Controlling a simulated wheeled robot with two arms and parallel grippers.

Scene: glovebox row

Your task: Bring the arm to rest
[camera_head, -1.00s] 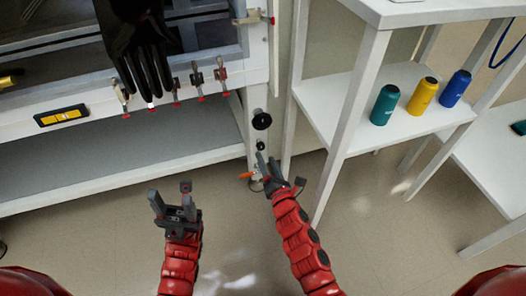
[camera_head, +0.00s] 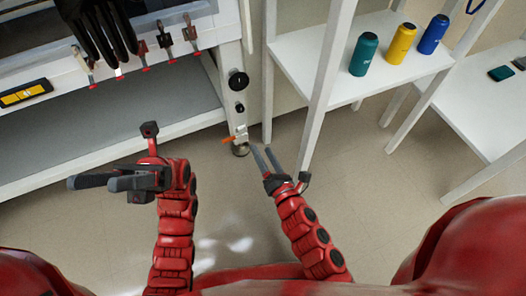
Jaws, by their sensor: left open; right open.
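My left arm rises from the bottom left, and its gripper (camera_head: 92,183) points left, with its two dark fingers apart and nothing between them. It is over the floor in front of the glovebox bench's lower shelf. My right arm rises from the bottom centre, and its gripper (camera_head: 264,158) points up and slightly left. Its two thin grey fingers are apart and empty. They are close to the bench leg and an orange-handled valve (camera_head: 232,139), with no clear contact.
The glovebox bench (camera_head: 215,62) fills the upper left, with a black glove (camera_head: 100,30), clamps and a yellow level (camera_head: 25,92). A white shelf rack (camera_head: 300,60) on the right holds teal (camera_head: 364,54), yellow (camera_head: 402,44) and blue (camera_head: 433,35) bottles. Floor between is clear.

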